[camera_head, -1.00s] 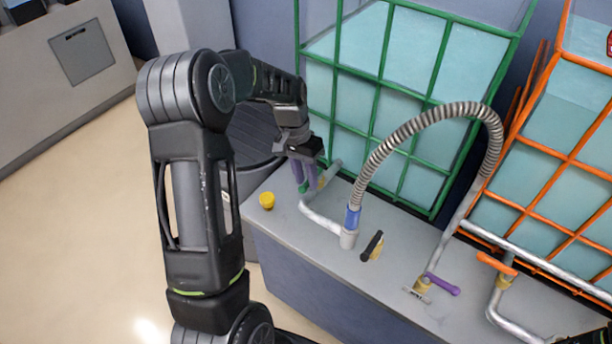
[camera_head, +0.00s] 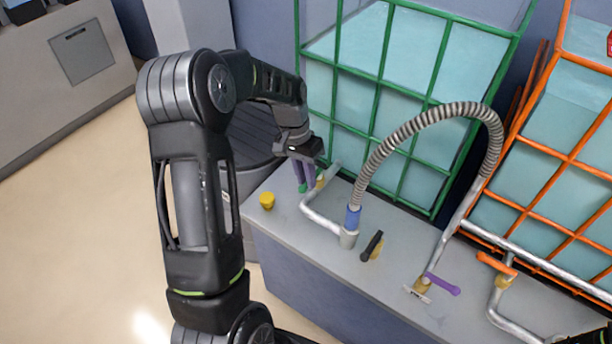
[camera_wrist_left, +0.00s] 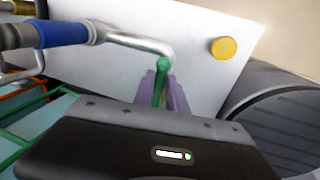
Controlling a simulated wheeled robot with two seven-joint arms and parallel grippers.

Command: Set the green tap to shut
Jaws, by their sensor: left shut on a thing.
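The green tap (camera_head: 302,188) sits on the silver pipe at the left end of the grey bench, below the green-caged tank. Only a small part of its handle shows in the head view. In the left wrist view the green handle (camera_wrist_left: 161,80) stands between the purple fingers. My left gripper (camera_head: 305,182) reaches down from above and is shut on this handle. The fingers hide part of the handle and most of the valve body. My right gripper does not show.
A yellow cap (camera_head: 267,201) sits left of the tap. A ribbed hose (camera_head: 430,115) with a blue collar (camera_head: 352,217) arches to the right. Black (camera_head: 371,246), purple (camera_head: 442,284) and orange (camera_head: 496,264) handles stand along the bench. The green cage (camera_head: 380,80) is close behind.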

